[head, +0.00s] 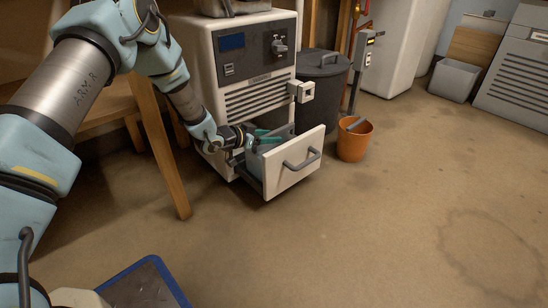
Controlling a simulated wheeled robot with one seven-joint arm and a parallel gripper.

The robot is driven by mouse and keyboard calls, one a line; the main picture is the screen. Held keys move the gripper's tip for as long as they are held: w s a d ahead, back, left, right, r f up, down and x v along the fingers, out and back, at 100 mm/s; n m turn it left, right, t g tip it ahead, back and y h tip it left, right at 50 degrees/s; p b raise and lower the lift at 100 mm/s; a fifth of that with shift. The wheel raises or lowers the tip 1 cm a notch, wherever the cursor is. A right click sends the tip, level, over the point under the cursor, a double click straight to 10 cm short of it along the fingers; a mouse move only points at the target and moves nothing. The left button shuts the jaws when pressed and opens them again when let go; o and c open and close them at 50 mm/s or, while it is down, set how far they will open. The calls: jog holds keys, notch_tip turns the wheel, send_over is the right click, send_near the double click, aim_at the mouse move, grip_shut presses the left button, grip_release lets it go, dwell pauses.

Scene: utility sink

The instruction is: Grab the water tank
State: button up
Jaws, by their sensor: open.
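A white machine (243,65) with a vented front stands at the upper middle. Its low drawer, which looks like the water tank (292,170), is pulled out and has a white front with a grey bar handle (302,159). My arm reaches in from the left, and my gripper (266,141) with teal fingers is at the drawer's open top, behind the front panel. The gripper is open. It is small here, and I cannot tell whether its fingers touch the drawer. The inside of the drawer is mostly hidden.
An orange bucket (354,146) stands right of the drawer, with a dark lidded bin (322,88) behind it. A wooden table leg (160,148) stands left of the machine. A blue-edged dark tray or mat (145,287) is at lower left. The floor at right is clear.

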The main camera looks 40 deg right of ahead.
jog(key=shift+c, duration=0.2)
grip_shut()
dwell(1.1)
jog(key=shift+r, duration=0.15)
